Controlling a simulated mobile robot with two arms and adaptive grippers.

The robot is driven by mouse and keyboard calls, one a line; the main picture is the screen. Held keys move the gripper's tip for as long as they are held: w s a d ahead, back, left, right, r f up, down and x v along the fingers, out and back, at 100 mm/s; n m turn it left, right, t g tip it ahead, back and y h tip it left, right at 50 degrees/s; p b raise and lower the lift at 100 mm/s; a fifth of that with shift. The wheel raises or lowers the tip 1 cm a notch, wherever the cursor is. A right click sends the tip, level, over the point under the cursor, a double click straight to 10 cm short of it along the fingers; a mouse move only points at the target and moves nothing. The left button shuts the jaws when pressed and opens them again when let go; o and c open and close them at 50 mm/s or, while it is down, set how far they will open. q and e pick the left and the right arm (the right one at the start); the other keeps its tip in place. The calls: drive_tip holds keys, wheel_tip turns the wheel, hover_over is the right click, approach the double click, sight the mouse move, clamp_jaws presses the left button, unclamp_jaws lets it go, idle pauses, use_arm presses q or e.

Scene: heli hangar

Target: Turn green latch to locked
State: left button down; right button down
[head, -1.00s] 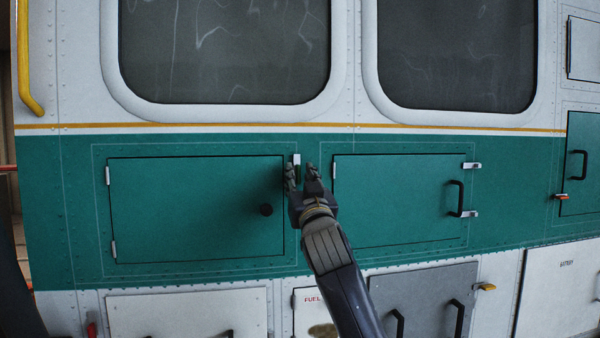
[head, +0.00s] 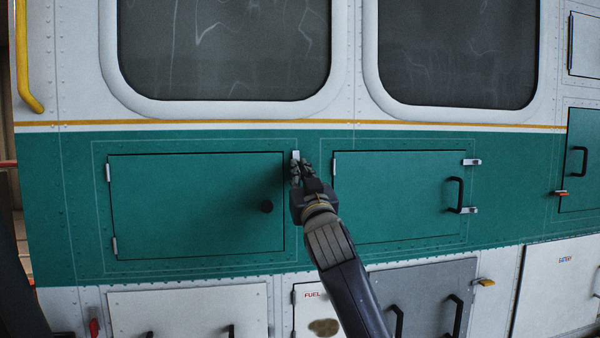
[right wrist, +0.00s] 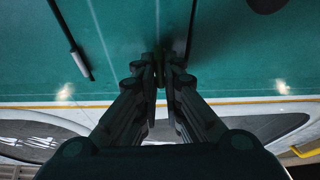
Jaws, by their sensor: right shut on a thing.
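A small pale latch (head: 296,156) stands upright on the green panel, just beyond the upper right corner of the left green door (head: 190,205). My right gripper (head: 301,171) reaches up to it from below, and its fingers are shut on it. The fingers hide the latch's lower part; its top end shows above them. In the right wrist view the two fingers (right wrist: 159,75) meet over a narrow dark piece against the green surface, beside a door gap. The left gripper is not in view.
The left green door has a dark round knob (head: 266,207). The right green door (head: 395,200) has a black handle (head: 455,195) and two pale latches, the upper (head: 472,162) and the lower (head: 469,210), lying level. Grey and white panels lie below, windows above.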

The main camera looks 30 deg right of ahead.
drive_tip(key=shift+d+r+n+g+y+p, duration=0.1)
drive_tip(key=shift+n+g+y+p, duration=0.85)
drive_tip(key=shift+n+p, duration=2.1)
drive_tip(key=shift+f+n+g+y+p, duration=0.1)
drive_tip(key=shift+n+g+y+p, duration=0.3)
drive_tip(key=shift+n+y+p, duration=2.55)
drive_tip(key=shift+d+r+n+g+h+p, duration=0.1)
drive_tip(key=shift+n+g+p, duration=0.95)
drive_tip(key=shift+n, duration=3.65)
drive_tip(key=shift+a+t+p, duration=0.1)
drive_tip(key=shift+t+p, duration=0.3)
drive_tip(key=c, duration=1.7)
unclamp_jaws()
drive_tip(key=s, duration=0.4)
drive_tip(key=s+d, duration=0.1)
drive_tip(key=s, duration=0.7)
drive_tip(key=shift+d, duration=0.3)
